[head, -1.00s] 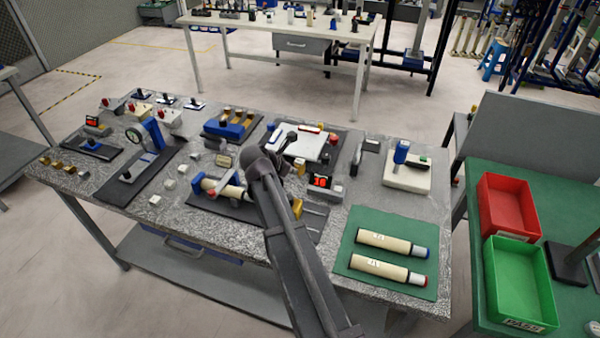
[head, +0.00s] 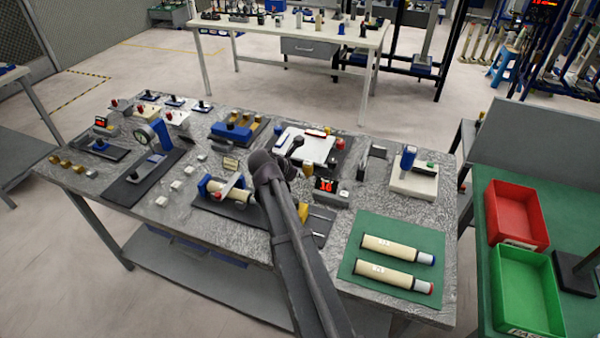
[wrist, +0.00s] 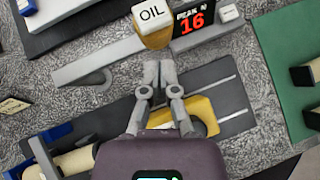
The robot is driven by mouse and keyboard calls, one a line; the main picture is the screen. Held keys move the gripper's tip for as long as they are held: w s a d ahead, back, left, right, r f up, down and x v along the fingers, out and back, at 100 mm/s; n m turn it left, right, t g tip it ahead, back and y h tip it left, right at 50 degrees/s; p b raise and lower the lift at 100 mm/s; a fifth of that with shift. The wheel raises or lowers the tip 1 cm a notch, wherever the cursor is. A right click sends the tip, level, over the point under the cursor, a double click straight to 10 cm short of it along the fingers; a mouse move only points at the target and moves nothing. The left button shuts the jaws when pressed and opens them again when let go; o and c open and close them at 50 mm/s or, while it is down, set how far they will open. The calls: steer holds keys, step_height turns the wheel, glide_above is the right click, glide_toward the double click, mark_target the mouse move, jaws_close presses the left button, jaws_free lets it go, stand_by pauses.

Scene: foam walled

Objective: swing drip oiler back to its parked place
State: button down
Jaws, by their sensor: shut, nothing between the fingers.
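The drip oiler, a white block marked OIL on a rounded yellow body (wrist: 155,38), is at the top of the wrist view. A grey bar (wrist: 100,64) runs beside and behind it. My gripper (wrist: 159,68) is shut and empty, its fingertips just below the yellow body; whether they touch it I cannot tell. A yellow curved part (wrist: 203,112) lies under my fingers on a dark plate with white lines (wrist: 232,100). I cannot make out a marked parking place.
A red-digit display (head: 325,186) stands right beside the oiler. A pale roller in a blue holder (head: 218,192) is left of my arm. A green mat (head: 385,283) with two cylinders lies to the right. Many small fixtures crowd the table's left and back.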

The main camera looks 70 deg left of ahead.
steer(key=d+f+p+v, duration=0.1)
steer(key=p+v, duration=0.6)
steer(key=v, duration=0.4)
steer(key=shift+s+d, duration=0.3)
steer(key=shift+s, duration=0.35)
steer(key=shift+r, duration=0.15)
